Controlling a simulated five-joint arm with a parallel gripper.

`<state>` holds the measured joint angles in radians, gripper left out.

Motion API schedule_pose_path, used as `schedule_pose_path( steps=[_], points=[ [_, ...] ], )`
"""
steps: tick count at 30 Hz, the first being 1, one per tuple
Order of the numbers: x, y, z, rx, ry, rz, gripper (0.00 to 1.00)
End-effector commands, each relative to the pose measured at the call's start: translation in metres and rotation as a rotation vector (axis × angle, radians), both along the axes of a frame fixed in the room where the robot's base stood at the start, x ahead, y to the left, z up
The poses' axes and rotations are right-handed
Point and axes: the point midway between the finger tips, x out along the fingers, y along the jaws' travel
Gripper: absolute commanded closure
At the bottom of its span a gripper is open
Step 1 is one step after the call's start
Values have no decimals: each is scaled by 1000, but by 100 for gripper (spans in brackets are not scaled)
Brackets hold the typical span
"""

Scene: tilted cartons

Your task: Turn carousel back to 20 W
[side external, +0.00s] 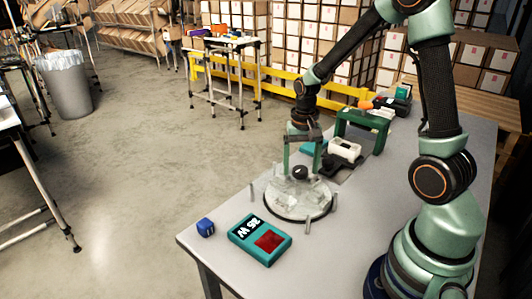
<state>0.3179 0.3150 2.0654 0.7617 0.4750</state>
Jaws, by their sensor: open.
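The carousel (291,205) is a round, clear disc with a dark rim near the table's front left. A dark round knob (300,172) stands at its middle. Its markings are too small to read. A teal display box (260,240) with a dark red panel lies in front of it and reads what looks like 35 W or 25 W. My gripper (302,172) points down over the carousel, its two green fingers apart on either side of the knob. It is open; whether a finger touches the carousel I cannot tell.
Short grey posts stand around the carousel, one at the front (308,226). Behind are a white and black device (344,152) and a green stand (364,126). The grey table (365,205) is clear to the right.

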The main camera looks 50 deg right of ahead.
Motion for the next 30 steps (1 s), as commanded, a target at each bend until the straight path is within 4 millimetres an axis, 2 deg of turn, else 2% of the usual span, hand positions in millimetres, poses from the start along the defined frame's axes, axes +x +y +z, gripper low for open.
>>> schedule_pose_path(
  steps=[3, 4, 8, 9, 10, 23, 30],
  points=[
    [0, 0, 0, 0, 0, 0, 17],
    [0, 0, 0, 0, 0, 0, 25],
    [0, 0, 0, 0, 0, 0, 74],
    [0, 0, 0, 0, 0, 0, 90],
    [0, 0, 0, 0, 0, 0, 100],
    [0, 0, 1, 0, 0, 20, 100],
    [0, 0, 1, 0, 0, 92, 100]
  ],
)
